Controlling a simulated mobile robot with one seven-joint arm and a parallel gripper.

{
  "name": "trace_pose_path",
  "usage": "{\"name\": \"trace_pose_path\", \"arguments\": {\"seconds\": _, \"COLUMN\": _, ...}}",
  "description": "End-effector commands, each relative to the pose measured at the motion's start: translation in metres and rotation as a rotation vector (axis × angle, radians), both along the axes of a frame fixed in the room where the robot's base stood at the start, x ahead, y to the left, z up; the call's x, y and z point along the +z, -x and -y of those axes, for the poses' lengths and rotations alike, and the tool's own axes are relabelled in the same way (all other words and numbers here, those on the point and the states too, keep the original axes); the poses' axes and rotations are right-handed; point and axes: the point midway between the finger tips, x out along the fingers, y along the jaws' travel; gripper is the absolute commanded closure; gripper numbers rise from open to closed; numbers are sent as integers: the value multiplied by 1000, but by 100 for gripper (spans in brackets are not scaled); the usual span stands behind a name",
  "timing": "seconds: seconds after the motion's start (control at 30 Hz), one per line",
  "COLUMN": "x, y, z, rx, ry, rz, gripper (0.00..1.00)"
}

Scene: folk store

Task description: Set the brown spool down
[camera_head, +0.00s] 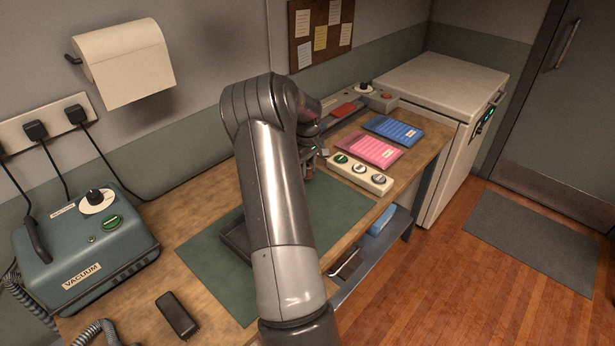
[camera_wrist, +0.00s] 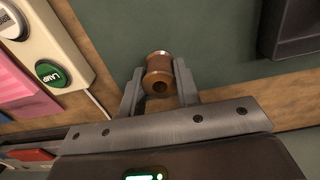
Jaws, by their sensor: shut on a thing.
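The brown spool (camera_wrist: 158,73) sits between the two fingers of my gripper (camera_wrist: 159,88) in the wrist view.
A white switch box (camera_head: 358,174) is close beside my gripper. Pink (camera_head: 369,148) and blue (camera_head: 394,130) packets lie beyond it. A dark tray (camera_head: 236,238) is partly hidden by my arm. The vacuum unit (camera_head: 85,250) stands at left. The mat's right part is clear.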

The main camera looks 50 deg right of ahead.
Motion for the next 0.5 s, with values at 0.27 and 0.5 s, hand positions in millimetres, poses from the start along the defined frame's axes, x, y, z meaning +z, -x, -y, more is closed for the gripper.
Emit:
{"name": "trace_pose_path", "arguments": {"seconds": 0.27, "x": -36, "y": 0, "z": 0, "rx": 0, "ry": -1, "rz": -1, "gripper": 91}}
{"name": "trace_pose_path", "arguments": {"seconds": 0.5, "x": -38, "y": 0, "z": 0, "rx": 0, "ry": 0, "rz": 0, "gripper": 91}}
